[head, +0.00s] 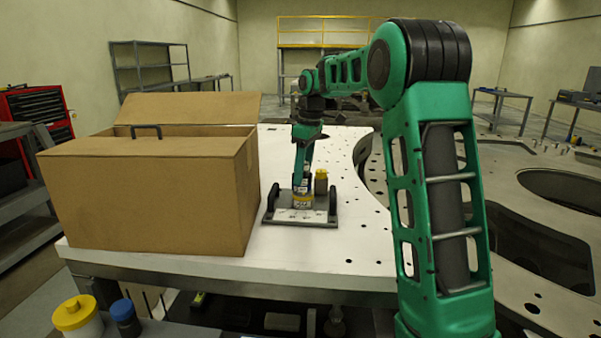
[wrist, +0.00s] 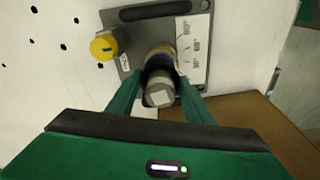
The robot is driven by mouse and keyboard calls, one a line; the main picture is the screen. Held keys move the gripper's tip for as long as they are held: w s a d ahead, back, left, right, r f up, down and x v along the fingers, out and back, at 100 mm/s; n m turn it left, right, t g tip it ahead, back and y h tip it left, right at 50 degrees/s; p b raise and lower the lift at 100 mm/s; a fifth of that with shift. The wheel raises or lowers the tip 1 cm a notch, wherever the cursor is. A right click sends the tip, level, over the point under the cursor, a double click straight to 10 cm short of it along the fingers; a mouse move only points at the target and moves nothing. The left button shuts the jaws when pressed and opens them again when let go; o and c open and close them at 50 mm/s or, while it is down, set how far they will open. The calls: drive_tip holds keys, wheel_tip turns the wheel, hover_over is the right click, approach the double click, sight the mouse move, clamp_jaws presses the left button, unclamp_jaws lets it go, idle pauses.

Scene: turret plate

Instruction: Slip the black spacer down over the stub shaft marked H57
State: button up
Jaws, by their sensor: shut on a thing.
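My gripper (wrist: 162,82) is shut on the black spacer (wrist: 160,67), a dark ring between its two green fingertips. In the wrist view the grey end of a stub shaft (wrist: 159,94) shows through the ring, so the spacer appears to be around it. A yellowish band shows beyond the ring. The shaft stands on a grey plate (wrist: 194,28) with a label strip; I cannot surely read which mark belongs to it. In the head view my gripper (head: 302,178) points down over the plate (head: 268,214), above a yellow band. The spacer cannot be made out there.
A yellow-capped post (wrist: 103,46) stands beside the shaft; it also shows in the head view (head: 321,182). The plate has dark handles at its sides. A large cardboard box (head: 150,200) stands left on the white table (head: 350,262). Bare table lies in front of the plate.

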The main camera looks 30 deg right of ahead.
drive_tip(key=o, duration=1.2)
drive_tip(key=shift+c, duration=0.2)
drive_tip(key=r, duration=0.7)
drive_tip(key=s+r, duration=0.1)
drive_tip(key=r, duration=0.2)
drive_tip(key=shift+d+r, duration=0.35)
drive_tip(key=shift+d, duration=0.05)
drive_tip(key=s+f+m, duration=0.5)
drive_tip(key=s+f, duration=0.2)
drive_tip(key=s, duration=0.7)
drive_tip(key=s+f+m, duration=0.4)
drive_tip(key=s+f, duration=0.3)
drive_tip(key=s, duration=0.7)
drive_tip(key=s+f+m+g, duration=0.1)
drive_tip(key=s+f+m, duration=0.4)
drive_tip(key=s, duration=0.9)
wheel_tip(320, 180, down, 2)
drive_tip(key=shift+s+a+m+h, duration=0.3)
drive_tip(key=shift+a+h, duration=0.1)
drive_tip(key=shift+a, duration=0.05)
